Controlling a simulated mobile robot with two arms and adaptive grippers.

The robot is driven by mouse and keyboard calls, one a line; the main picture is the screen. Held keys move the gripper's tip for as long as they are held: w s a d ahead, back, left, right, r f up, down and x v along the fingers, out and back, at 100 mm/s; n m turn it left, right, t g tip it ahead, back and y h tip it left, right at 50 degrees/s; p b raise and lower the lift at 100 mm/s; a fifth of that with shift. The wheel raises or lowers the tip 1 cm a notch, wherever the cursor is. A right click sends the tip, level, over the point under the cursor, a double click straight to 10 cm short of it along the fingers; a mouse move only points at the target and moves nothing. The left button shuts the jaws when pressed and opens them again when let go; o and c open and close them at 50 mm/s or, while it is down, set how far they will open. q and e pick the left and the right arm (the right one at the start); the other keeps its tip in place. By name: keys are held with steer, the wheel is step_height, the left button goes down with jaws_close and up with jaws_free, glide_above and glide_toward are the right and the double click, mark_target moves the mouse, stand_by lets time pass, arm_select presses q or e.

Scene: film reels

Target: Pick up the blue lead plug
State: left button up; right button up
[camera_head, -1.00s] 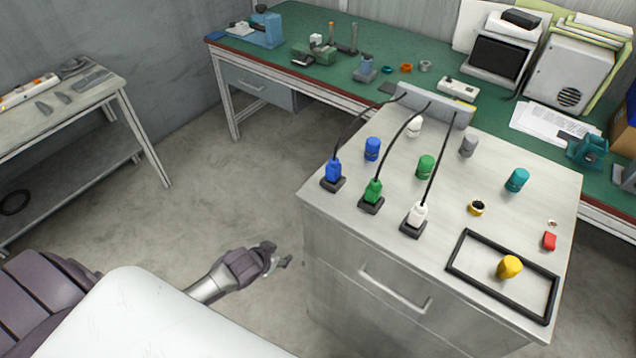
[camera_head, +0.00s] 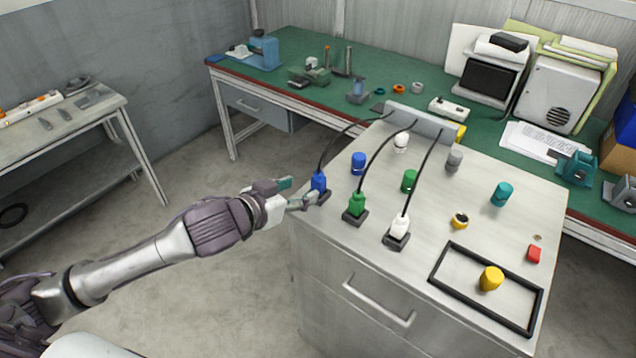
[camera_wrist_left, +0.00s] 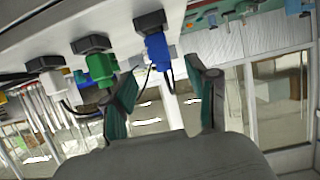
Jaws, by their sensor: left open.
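The blue lead plug (camera_head: 319,182) stands upright in a dark socket base at the left edge of the grey cabinet top, with a black cable rising from it. My left gripper (camera_head: 299,194) is open just left of it, its fingers reaching toward the plug. In the left wrist view the blue plug (camera_wrist_left: 157,54) appears above and between the two green-padded fingers (camera_wrist_left: 165,100). I cannot tell whether a finger touches it. The green plug (camera_head: 357,203) and white plug (camera_head: 399,229) sit in their own bases to the right. My right gripper is not in view.
Cables run to a grey bar (camera_head: 422,122) at the cabinet's back. A blue cylinder (camera_head: 358,162) and a green cylinder (camera_head: 409,180) stand behind the plugs. A black frame (camera_head: 438,269) surrounds a yellow knob (camera_head: 491,278). Open floor lies left of the cabinet (camera_head: 340,262).

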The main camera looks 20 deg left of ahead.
mark_target(315, 180)
arm_select(q)
steer(key=x, duration=0.4)
steer(key=p+x, duration=0.1)
steer(key=x, duration=0.2)
steer(key=shift+w+r+p, duration=0.15)
steer(key=shift+r+p, duration=0.1)
steer(key=shift+p, duration=0.05)
steer(key=shift+w+d+f, duration=0.25)
steer(key=shift+w+f, duration=0.05)
steer(key=shift+w, duration=0.15)
steer(key=shift+s, duration=0.1)
steer(key=shift+c, duration=1.1)
steer(key=c, duration=0.8)
jaws_close()
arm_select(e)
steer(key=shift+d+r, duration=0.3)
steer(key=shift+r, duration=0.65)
